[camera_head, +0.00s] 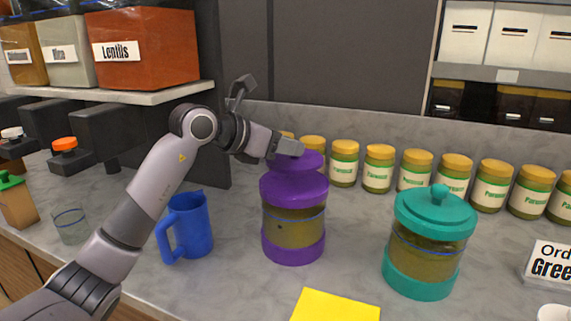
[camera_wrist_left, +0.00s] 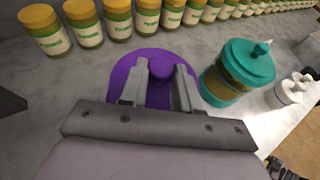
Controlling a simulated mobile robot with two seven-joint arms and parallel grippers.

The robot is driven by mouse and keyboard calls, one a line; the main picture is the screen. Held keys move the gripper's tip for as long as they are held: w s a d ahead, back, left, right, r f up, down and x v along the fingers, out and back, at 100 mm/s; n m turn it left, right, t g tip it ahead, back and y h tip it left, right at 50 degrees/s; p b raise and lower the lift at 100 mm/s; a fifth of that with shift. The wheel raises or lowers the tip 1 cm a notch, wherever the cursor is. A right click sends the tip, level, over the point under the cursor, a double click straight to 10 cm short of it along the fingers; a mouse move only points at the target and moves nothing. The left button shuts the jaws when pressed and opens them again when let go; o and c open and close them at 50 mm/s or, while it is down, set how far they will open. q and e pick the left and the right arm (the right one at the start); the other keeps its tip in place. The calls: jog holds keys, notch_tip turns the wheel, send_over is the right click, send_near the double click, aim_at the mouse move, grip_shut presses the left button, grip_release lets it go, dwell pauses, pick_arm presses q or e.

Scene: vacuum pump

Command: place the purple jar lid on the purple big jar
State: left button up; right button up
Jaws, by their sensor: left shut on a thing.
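The purple big jar (camera_head: 293,228) stands upright on the counter, with a purple band at its top and base and yellowish-brown contents. The purple jar lid (camera_head: 305,162) is at the top of the jar; it also shows as a purple disc in the left wrist view (camera_wrist_left: 122,78). My left gripper (camera_head: 287,149) is shut on the lid's knob, with its fingers on either side of it in the left wrist view (camera_wrist_left: 160,75). I cannot tell whether the lid touches the jar's rim. The lid hides the jar in the wrist view. My right gripper is not in view.
A teal lidded jar (camera_head: 428,240) stands to the right and a blue pitcher (camera_head: 190,225) to the left. Several yellow-capped jars (camera_head: 418,170) line the back. A glass (camera_head: 71,227) stands at far left. A yellow sheet (camera_head: 335,306) lies in front.

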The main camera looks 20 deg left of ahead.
aim_at(276, 163)
pick_arm(q)
jog(key=shift+f, duration=2.2)
jog(key=shift+f, duration=0.1)
jog(key=shift+f, duration=0.15)
jog(key=o, duration=1.1)
jog(key=shift+c, duration=0.2)
jog(key=shift+r, duration=0.2)
jog(key=shift+s+r, duration=0.1)
jog(key=b+v, duration=0.2)
jog(key=v, duration=1)
